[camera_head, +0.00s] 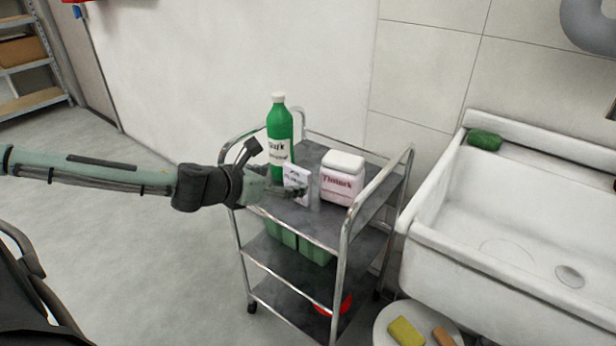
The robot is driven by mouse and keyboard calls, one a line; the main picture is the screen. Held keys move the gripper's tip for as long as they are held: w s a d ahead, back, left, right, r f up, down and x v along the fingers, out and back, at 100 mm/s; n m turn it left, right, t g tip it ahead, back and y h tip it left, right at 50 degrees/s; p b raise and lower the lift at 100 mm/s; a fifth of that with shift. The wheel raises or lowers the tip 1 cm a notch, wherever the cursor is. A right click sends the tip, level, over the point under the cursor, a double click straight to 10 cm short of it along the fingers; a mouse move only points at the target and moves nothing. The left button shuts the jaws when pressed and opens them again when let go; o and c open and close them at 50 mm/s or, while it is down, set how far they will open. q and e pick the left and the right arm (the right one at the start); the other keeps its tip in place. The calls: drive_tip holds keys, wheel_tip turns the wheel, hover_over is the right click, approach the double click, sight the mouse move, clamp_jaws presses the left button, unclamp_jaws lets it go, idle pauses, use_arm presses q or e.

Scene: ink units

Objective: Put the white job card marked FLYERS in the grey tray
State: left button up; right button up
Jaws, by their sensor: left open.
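A small white card (297,175) with dark print stands roughly upright on the trolley's top shelf. The print is too small to read surely. My left gripper (278,169) is open at the card's left, with one finger raised towards the green bottle and the other low across the card's lower front. I cannot tell whether that finger touches the card. My right gripper is not in view. I cannot make out a separate grey tray.
A green bottle (279,128) and a white tub with red print (342,179) stand close to the card on the metal trolley (312,222). Green containers (314,248) sit on its middle shelf. A white sink (510,255) is at right; open floor is left.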

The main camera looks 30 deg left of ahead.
sight(295, 182)
use_arm(q)
drive_tip(key=shift+f+x, duration=0.15)
drive_tip(key=shift+x, duration=1.55)
drive_tip(key=shift+f+x, duration=0.15)
drive_tip(key=shift+x, duration=1.6)
drive_tip(key=shift+s, duration=0.2)
drive_tip(key=shift+c, duration=0.4)
drive_tip(key=c, duration=1.3)
